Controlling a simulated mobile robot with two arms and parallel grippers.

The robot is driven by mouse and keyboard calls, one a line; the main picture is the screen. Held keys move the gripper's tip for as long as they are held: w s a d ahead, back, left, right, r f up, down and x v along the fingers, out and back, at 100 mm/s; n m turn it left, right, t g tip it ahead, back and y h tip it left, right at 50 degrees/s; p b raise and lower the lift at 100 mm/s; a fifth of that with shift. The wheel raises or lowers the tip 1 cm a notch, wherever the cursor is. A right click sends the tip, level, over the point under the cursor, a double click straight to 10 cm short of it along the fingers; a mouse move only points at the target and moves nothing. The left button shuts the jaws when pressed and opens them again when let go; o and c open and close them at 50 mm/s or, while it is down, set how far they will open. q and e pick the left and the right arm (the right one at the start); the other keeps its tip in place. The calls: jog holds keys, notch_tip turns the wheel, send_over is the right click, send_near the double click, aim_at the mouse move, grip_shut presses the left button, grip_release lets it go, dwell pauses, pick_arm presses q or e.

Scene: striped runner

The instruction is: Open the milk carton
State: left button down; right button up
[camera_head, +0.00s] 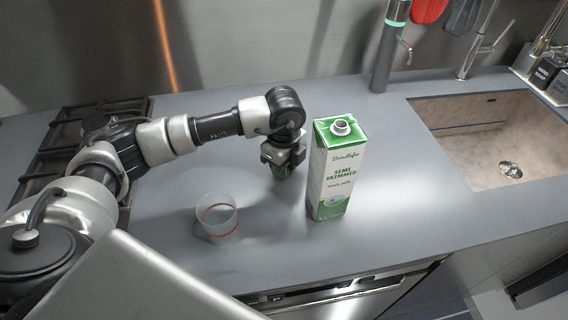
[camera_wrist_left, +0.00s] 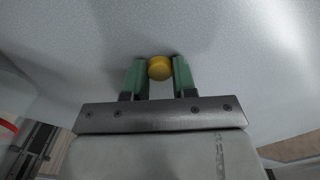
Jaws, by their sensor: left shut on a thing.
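The milk carton (camera_head: 333,178) stands upright on the grey counter, white with a green top and green lower part. Its round spout (camera_head: 341,127) shows open with no cap on it. My left gripper (camera_head: 281,172) points down just left of the carton, low over the counter and apart from the carton. In the left wrist view its green fingers (camera_wrist_left: 160,75) are shut on a yellow cap (camera_wrist_left: 160,67). In the head view the cap is hidden. My right gripper is not in view.
A clear glass with red bands (camera_head: 218,217) stands on the counter (camera_head: 400,215) left of and nearer than the carton. A sink (camera_head: 487,150) with taps lies to the right. A stove with black grates (camera_head: 62,150) is at the left. The counter behind the carton is clear.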

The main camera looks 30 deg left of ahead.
pick_arm(q)
jog(key=shift+f, duration=0.2)
jog(key=c, duration=0.9)
grip_release()
jog(key=shift+r, duration=0.1)
